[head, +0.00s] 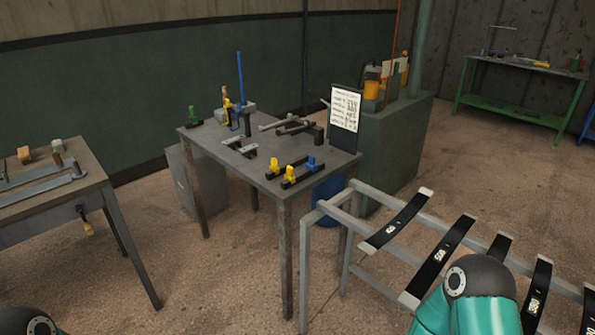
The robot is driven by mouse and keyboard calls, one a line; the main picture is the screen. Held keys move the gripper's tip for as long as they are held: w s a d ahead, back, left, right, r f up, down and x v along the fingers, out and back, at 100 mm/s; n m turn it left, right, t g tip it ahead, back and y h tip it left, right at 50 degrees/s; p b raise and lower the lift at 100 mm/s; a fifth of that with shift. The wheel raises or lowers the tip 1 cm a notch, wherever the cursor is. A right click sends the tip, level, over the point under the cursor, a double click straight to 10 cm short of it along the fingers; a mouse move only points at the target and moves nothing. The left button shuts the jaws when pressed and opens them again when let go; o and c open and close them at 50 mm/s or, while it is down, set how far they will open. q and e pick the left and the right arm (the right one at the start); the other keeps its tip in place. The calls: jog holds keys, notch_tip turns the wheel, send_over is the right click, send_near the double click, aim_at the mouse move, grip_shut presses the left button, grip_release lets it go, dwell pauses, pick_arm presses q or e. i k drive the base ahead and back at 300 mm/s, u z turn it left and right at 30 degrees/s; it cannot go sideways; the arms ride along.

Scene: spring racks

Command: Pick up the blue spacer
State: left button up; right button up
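A small blue piece (311,163), which looks like the blue spacer, is at the front right of the grey metal table (215,150). It sits at the end of a dark bar, beside two yellow pieces (289,173) of similar shape. A tall thin blue rod (240,75) stands upright at the back of the same table. Neither gripper shows. Only a teal and dark part of my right arm is at the bottom right, and a dark part of mine is at the bottom left corner.
A metal rack with black labelled strips (405,220) stands at the right. Dark brackets (240,147) and a written sign (345,108) are on the grey table. Another table (30,215) is at the left. Brown floor lies open between the left table and the grey table.

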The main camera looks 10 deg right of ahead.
aim_at(314, 166)
jog(key=z, duration=0.15)
jog(key=i, duration=0.9)
jog(key=u, duration=0.05)
